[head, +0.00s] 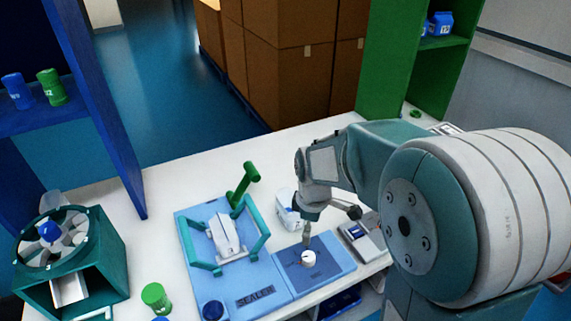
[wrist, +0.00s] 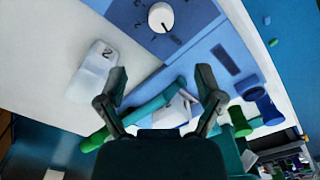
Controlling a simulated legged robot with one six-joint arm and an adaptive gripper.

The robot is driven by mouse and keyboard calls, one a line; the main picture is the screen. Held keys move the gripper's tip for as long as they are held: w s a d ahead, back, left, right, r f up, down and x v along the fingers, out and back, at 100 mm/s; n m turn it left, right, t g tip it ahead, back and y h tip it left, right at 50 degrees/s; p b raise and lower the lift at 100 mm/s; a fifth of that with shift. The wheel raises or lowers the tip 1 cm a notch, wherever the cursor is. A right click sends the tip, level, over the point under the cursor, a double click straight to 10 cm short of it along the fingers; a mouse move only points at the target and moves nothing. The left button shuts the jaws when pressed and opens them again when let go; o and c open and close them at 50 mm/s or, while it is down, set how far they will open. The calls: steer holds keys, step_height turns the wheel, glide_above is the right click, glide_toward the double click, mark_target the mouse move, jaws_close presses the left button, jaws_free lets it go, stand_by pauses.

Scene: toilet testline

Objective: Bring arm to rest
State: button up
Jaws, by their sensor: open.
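My arm reaches in from the right of the head view, with its wrist bent down above the white table (head: 165,190). My gripper (wrist: 161,85) is open in the wrist view, its two dark fingers wide apart. Nothing is held between them. Behind the fingers lie the teal frame of the blue sealer (head: 190,222) and a white piece (head: 226,236) on it. In the head view the wrist is over the right side of the sealer, near the panel with a white dial (head: 308,258). That dial also shows in the wrist view (wrist: 161,17).
A white bottle (head: 287,210) stands behind the sealer, close to my wrist. A grey device (head: 364,240) sits to the right.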

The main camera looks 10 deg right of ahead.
steer(key=s+r+m+t, duration=0.5)
steer(key=s+r+m, duration=0.7)
steer(key=s+r, duration=0.2)
steer(key=shift+s+t, duration=0.3)
steer(key=shift+s, duration=0.5)
steer(key=shift+d, duration=0.1)
